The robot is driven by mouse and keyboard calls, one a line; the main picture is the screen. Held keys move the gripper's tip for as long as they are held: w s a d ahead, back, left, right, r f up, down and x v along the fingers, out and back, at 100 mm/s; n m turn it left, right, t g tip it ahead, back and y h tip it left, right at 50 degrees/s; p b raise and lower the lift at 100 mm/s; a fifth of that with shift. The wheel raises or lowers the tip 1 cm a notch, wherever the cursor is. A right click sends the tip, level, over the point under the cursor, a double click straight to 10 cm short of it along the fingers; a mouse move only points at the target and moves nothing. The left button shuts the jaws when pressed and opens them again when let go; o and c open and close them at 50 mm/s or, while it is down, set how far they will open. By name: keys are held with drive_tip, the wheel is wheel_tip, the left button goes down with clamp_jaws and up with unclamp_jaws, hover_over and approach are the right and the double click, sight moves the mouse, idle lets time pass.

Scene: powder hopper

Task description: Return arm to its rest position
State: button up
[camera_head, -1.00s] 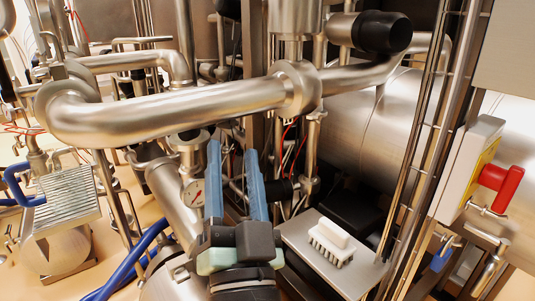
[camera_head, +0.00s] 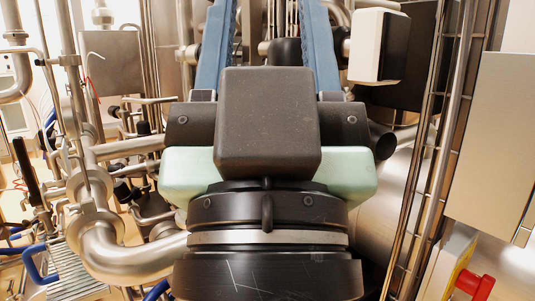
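My gripper (camera_head: 267,22) is large and close in the middle of the head view, pointing up. Its two blue fingers stand well apart with nothing seen between them, so it is open. The tips run out of the top of the picture. The black and pale green gripper body and wrist fill the lower middle and hide much of the machinery behind.
A bent steel pipe (camera_head: 118,252) is at lower left, near a ribbed metal plate (camera_head: 72,272). A white and black box (camera_head: 372,45) is at upper right. Cable rails (camera_head: 440,130), a grey panel (camera_head: 492,140) and a red switch handle (camera_head: 474,285) stand on the right.

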wheel_tip(320, 180, up, 21)
drive_tip(key=p, duration=1.8)
drive_tip(key=shift+f, duration=0.15)
